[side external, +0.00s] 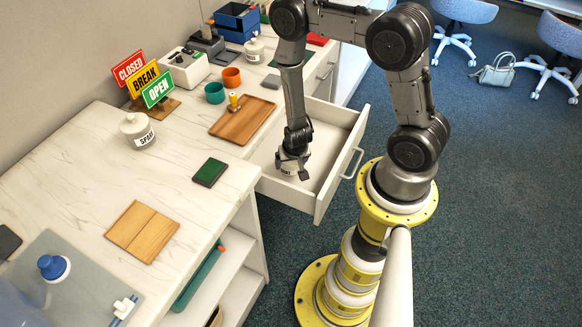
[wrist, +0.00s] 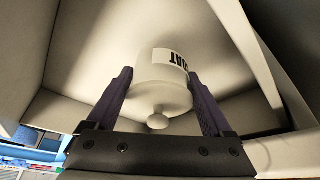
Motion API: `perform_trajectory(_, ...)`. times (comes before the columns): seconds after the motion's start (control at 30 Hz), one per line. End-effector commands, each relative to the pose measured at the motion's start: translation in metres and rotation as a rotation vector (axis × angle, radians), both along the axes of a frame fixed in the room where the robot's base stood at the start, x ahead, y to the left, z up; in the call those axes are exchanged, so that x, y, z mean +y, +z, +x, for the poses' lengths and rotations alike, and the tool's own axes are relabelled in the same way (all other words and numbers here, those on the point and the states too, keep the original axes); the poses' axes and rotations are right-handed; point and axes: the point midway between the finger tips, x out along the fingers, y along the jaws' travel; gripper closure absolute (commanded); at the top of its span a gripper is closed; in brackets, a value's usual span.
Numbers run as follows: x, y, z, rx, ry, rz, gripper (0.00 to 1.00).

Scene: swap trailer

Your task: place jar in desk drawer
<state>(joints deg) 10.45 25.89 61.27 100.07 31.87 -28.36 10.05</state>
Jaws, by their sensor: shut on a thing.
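The desk drawer (side external: 325,195) is pulled open, with its white front and handle towards the right. My gripper (side external: 292,162) reaches down into the drawer in the side external view. It is shut on a white jar (side external: 288,169), which sits low inside the drawer and is mostly hidden by the fingers. In the wrist view the jar (wrist: 163,80) shows a black-on-white label and a round lid knob, between the two dark fingers of my gripper (wrist: 160,95). Pale drawer walls surround it. I cannot tell whether the jar touches the drawer floor.
Another white labelled jar (side external: 138,131) stands on the marble desk top. A wooden tray (side external: 243,120), a dark green box (side external: 210,172), a wooden board (side external: 142,231) and cups (side external: 214,92) are also there. The drawer's side walls stand close around my gripper.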

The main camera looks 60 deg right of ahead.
Motion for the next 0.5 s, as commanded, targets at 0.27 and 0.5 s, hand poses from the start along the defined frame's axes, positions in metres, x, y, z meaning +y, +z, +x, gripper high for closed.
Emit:
perform_trajectory(0.27,0.0,-0.027,0.0,-0.001,0.0,-0.001,1.0)
perform_trajectory(0.5,0.0,-0.027,0.0,-0.001,0.0,0.0,1.0)
